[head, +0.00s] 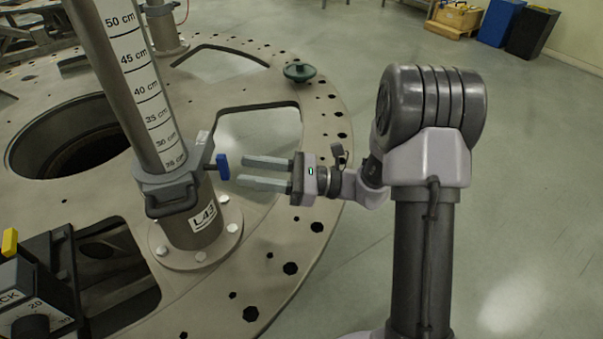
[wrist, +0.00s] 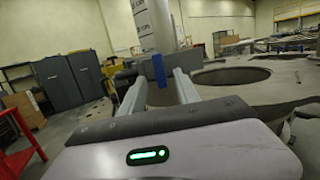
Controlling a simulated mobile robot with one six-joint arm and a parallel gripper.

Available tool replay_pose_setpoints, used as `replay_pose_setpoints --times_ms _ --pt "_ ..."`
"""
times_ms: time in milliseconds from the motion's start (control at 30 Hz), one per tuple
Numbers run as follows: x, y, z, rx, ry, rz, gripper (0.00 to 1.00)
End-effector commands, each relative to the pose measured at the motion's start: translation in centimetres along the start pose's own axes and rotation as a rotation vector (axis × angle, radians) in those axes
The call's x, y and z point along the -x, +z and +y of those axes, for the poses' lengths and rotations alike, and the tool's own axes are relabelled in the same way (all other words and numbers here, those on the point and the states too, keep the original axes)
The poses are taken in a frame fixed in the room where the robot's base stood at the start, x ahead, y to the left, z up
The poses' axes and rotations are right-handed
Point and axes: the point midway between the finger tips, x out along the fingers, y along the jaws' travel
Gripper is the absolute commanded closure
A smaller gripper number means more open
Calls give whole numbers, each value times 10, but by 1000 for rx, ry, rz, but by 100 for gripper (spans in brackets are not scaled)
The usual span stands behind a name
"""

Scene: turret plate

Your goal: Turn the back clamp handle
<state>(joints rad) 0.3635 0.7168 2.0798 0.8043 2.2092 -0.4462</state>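A grey clamp collar (head: 165,185) sits around the base of the tall post with the cm scale (head: 140,85), above a flanged foot labelled L43. A small blue handle (head: 222,166) sticks out from the clamp's right side. A black looped handle (head: 172,205) is on its near side. My gripper (head: 243,171) is open and empty, its two fingers pointing left with their tips just short of the blue handle. In the wrist view the blue handle (wrist: 159,70) shows upright in the gap between the fingers (wrist: 159,78).
The round turret plate (head: 270,225) has holes and large cut-outs. A green knob (head: 299,72) stands near its rim. A dark box with a yellow lever (head: 10,243) is at lower left. A second post (head: 162,25) stands behind.

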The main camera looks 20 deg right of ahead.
Motion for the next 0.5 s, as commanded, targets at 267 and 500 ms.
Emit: replay_pose_setpoints --times_ms 267,500 --pt "85 2 -1 0 -4 0 62" --pt "113 0 0 0 0 1 62"
